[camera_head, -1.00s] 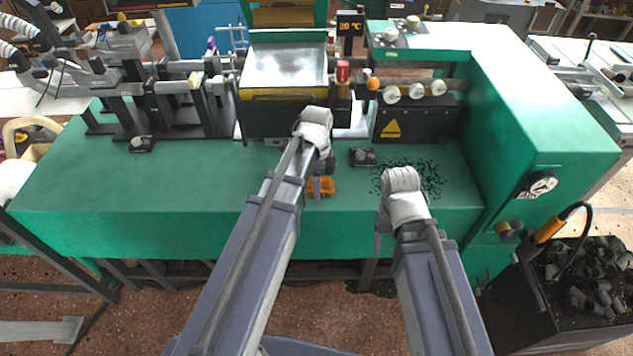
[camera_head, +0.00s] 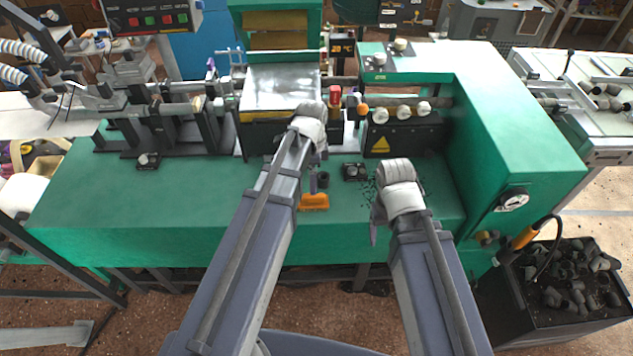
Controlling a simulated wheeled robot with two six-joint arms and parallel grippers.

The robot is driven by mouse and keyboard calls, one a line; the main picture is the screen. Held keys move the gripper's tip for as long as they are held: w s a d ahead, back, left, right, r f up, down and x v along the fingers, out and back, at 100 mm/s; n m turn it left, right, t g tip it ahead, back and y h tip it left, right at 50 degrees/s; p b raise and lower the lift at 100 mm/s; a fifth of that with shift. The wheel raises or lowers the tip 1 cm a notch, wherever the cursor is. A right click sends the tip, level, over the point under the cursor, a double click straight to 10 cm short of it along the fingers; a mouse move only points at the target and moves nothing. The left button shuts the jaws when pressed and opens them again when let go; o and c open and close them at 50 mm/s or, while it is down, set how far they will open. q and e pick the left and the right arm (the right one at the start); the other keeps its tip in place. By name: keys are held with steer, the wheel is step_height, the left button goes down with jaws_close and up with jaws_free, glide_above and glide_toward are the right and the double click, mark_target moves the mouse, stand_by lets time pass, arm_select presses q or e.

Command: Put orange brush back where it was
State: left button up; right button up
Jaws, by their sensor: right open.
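An orange object that looks like the orange brush (camera_head: 314,202) lies near the front edge of the green bench top, in front of my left gripper. My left gripper (camera_head: 315,181) is mostly hidden behind its own wrist; one grey finger shows just above the orange object, and I cannot tell whether they touch. My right gripper (camera_head: 376,214) is open over the right part of the bench, apart from the brush. Its wrist hides much of it. Dark specks (camera_head: 367,194) lie on the bench beside it.
A small dark cylinder (camera_head: 323,180) stands behind the brush. A black block with a knob (camera_head: 354,172) sits further back. A warning-marked black panel (camera_head: 405,140) and the green housing (camera_head: 510,130) bound the right. A bin of dark fittings (camera_head: 570,285) stands right.

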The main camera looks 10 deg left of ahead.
arm_select(q)
steer(key=s+d+n+y, duration=0.1)
steer(key=s+d+n, duration=0.9)
steer(key=s, duration=0.4)
steer(key=shift+d+n, duration=0.15)
steer(key=shift+n, duration=0.25)
